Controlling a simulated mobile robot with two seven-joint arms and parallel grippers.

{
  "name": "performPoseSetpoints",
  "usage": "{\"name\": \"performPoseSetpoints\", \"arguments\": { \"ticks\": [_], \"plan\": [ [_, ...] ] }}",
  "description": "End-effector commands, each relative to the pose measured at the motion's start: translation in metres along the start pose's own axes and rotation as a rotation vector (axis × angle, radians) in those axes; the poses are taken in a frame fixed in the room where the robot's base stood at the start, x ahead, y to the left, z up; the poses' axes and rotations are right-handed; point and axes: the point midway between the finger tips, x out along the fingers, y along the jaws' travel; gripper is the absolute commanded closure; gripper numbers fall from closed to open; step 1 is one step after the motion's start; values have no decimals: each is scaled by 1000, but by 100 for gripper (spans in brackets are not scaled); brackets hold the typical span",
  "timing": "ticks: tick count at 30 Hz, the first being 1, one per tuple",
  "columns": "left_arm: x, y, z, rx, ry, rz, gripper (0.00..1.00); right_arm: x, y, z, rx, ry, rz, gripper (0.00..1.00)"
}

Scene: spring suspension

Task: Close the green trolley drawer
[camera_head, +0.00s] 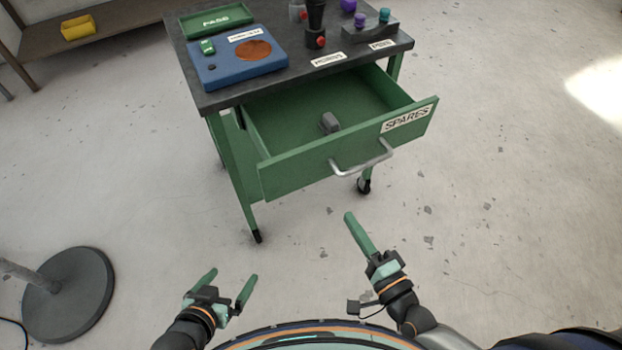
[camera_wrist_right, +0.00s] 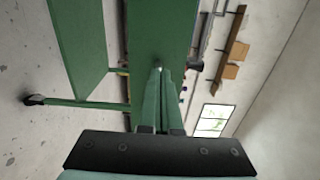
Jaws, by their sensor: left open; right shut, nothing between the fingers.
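The green trolley drawer (camera_head: 282,172), labelled SPARES, is pulled well out of the trolley (camera_head: 233,165). Its silver bar handle (camera_head: 362,166) is on the front panel. A small grey block (camera_head: 329,122) lies inside the drawer. My right gripper (camera_head: 351,217) is shut and empty, its fingers pointing toward the drawer front, a little below and in front of the handle. In the right wrist view the shut fingers (camera_wrist_right: 158,75) point at a green panel (camera_wrist_right: 165,30); I cannot tell whether they touch it. My left gripper (camera_head: 231,277) is open and empty at the lower left, apart from the drawer.
The dark trolley top (camera_head: 300,89) carries a blue box (camera_head: 237,68), a green tray (camera_head: 216,20) and a holder with knobs (camera_head: 369,31). A round dark stand base (camera_head: 70,293) is at lower left. The floor right of the trolley is clear.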

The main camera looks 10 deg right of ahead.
Motion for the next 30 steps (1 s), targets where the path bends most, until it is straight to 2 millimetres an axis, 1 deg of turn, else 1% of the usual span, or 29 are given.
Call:
{"name": "performPoseSetpoints", "arguments": {
  "ticks": [5, 12, 15, 18, 21, 24, 30],
  "plan": [
    [1, 1, 1, 0, 0, 1, 0, 28, -1, 0, 1, 1, -4, 100],
    [2, 0, 3, 0, 0, 1, 0, 81, -1, 0, -1, 1, -3, 100],
    [3, 0, 4, 0, 0, 1, 0, 100, -1, 0, -2, 0, -3, 100],
    [4, 0, 4, 0, 0, 0, 0, 116, -1, 1, -3, 0, -2, 100],
    [5, -1, 5, 0, 0, -1, 0, 126, 0, 1, -3, -1, -1, 100],
    [5, -1, 5, 0, 1, -1, 0, 133, 0, 1, -4, -1, 1, 100],
    [4, -1, 5, -1, 0, -2, 0, 136, 0, 1, -4, -2, 1, 100]
  ]
}}
